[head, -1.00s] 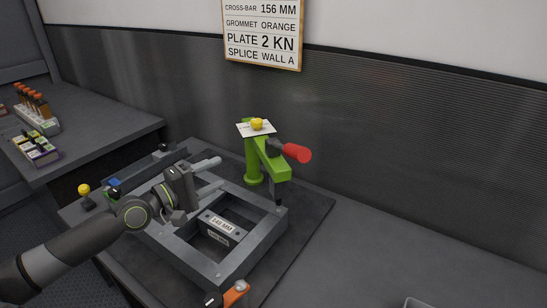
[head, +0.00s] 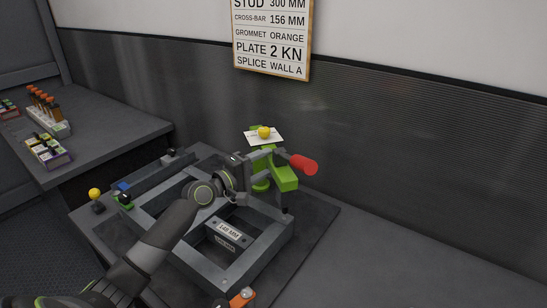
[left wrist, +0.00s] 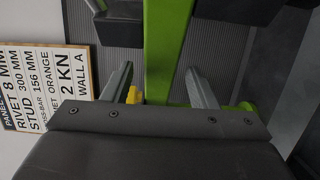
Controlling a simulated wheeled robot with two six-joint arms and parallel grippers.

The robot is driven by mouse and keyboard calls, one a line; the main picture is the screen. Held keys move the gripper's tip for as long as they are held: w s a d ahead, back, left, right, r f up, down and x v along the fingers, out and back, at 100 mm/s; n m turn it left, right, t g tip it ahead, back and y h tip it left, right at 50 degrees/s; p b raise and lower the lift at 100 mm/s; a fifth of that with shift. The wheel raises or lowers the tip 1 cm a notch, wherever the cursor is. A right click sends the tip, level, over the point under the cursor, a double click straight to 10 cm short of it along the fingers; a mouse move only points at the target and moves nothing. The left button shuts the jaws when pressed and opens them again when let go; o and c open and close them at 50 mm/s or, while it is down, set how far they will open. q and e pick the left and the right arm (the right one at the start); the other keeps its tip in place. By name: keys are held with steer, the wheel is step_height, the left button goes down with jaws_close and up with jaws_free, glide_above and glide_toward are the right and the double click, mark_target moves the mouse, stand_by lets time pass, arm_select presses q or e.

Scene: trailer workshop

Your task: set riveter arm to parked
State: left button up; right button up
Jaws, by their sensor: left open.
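The green riveter (head: 286,180) stands behind the grey frame, with a red handle (head: 304,165) sticking out to the right. A white card (head: 263,136) with a yellow knob (head: 264,132) is on its top. My left gripper (head: 262,166) is at the riveter, its fingers open and pointing right, partly hiding the post. In the left wrist view, a green bar of the riveter (left wrist: 168,45) runs between the two open fingers (left wrist: 160,88), with gaps visible on both sides. Whether the fingers touch it is unclear. My right gripper is not in view.
The grey frame (head: 183,243) with a 148 MM labelled bar (head: 229,230) lies under my left arm on a dark mat. An orange-handled part (head: 242,297) is at its front corner. A wall sign (head: 272,40) hangs behind. The bench to the right is clear.

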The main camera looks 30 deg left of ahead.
arm_select(q)
steer(key=shift+x, duration=2.05)
steer(key=shift+c, duration=0.2)
jaws_close()
